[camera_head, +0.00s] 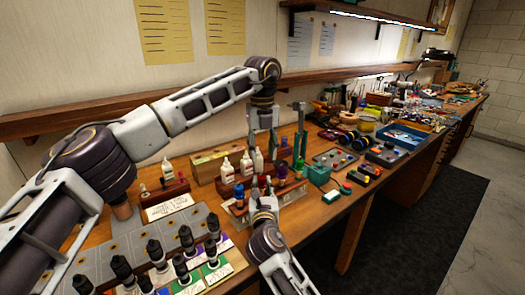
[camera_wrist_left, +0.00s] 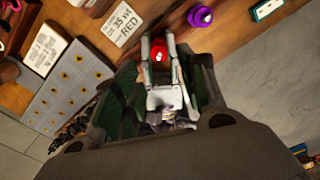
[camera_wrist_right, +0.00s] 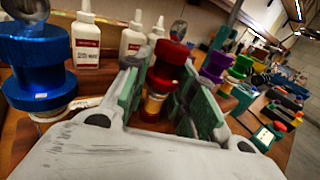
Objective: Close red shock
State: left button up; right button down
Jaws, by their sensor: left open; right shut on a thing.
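The red shock (camera_wrist_right: 168,68) stands upright between the fingers of my right gripper (camera_wrist_right: 155,95) in the right wrist view, with a dark red upper part and a gold-coloured lower part. My right gripper (camera_head: 264,200) is shut on it at the rack in the head view. In the left wrist view the shock's round red top (camera_wrist_left: 161,52) shows between the fingers of my left gripper (camera_wrist_left: 158,75). My left gripper (camera_head: 262,135) points down above the shock and is open. Whether its fingers touch the shock is unclear.
A blue shock (camera_wrist_right: 40,62) stands left of the red one and a purple shock (camera_wrist_right: 215,66) right of it. White oil bottles (camera_wrist_right: 84,42) stand behind. A card reading RED (camera_wrist_left: 122,22) lies nearby. A parts tray (camera_head: 336,158) and a blue bin (camera_head: 402,136) lie farther right.

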aim_at(263, 172)
dwell(0.4)
pick_arm(q)
jog(key=shift+f, duration=4)
jog(key=shift+c, duration=0.5)
grip_shut()
